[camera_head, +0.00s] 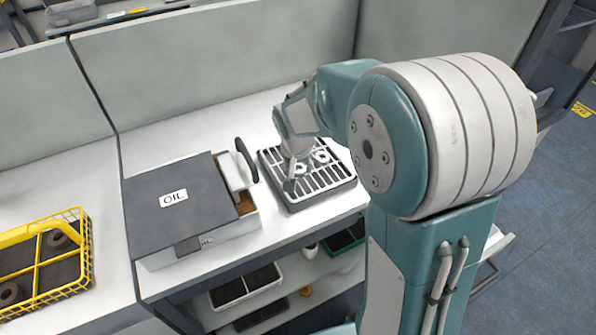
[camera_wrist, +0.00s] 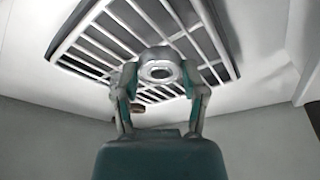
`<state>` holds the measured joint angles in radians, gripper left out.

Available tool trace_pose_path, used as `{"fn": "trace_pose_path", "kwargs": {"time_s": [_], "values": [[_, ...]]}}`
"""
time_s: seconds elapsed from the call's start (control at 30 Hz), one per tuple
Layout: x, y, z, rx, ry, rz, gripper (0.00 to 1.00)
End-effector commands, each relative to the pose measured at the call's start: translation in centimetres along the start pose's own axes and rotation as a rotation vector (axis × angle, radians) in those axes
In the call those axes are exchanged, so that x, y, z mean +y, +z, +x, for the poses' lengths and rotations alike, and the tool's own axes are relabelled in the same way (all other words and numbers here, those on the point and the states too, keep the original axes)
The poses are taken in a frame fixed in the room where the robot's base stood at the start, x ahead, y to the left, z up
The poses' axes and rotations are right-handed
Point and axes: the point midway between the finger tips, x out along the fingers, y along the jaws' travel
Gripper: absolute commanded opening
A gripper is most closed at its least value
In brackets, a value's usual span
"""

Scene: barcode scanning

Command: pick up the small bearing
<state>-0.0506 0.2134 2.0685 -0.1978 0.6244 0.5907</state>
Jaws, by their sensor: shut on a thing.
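The small bearing (camera_wrist: 160,70) is a grey metal ring with a dark hole. In the wrist view it sits between the two fingertips of my gripper (camera_wrist: 160,77), which is shut on it. The slatted rack (camera_wrist: 88,40) lies behind the bearing in that view; I cannot tell whether the two touch. In the head view my gripper (camera_head: 292,180) points down over the left part of the rack (camera_head: 325,196), and the held bearing is not clear there. A small shiny metal part (camera_head: 322,156) shows on the rack right of my gripper.
A dark-lidded box marked OIL (camera_head: 165,215) stands left of the rack. A yellow wire basket (camera_head: 88,255) with dark ring parts is at far left. Black trays (camera_head: 245,288) sit on a shelf below. Grey panels (camera_head: 220,60) stand behind the bench.

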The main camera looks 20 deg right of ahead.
Motion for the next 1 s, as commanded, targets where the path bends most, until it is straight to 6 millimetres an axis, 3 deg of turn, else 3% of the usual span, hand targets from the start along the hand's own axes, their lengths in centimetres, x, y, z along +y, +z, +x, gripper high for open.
{"fn": "trace_pose_path", "kwargs": {"time_s": [0.07,0.43,0.7,1.0], "values": [[0.1,-0.1,-1.5,0.005,-0.002,0.000,0.06],[1.4,3.1,-8.5,0.005,-0.004,0.000,0.06],[2.8,7.1,-11.6,0.004,-0.003,-0.002,0.06],[3.7,9.7,-13.7,0.002,-0.001,-0.001,0.06]]}}
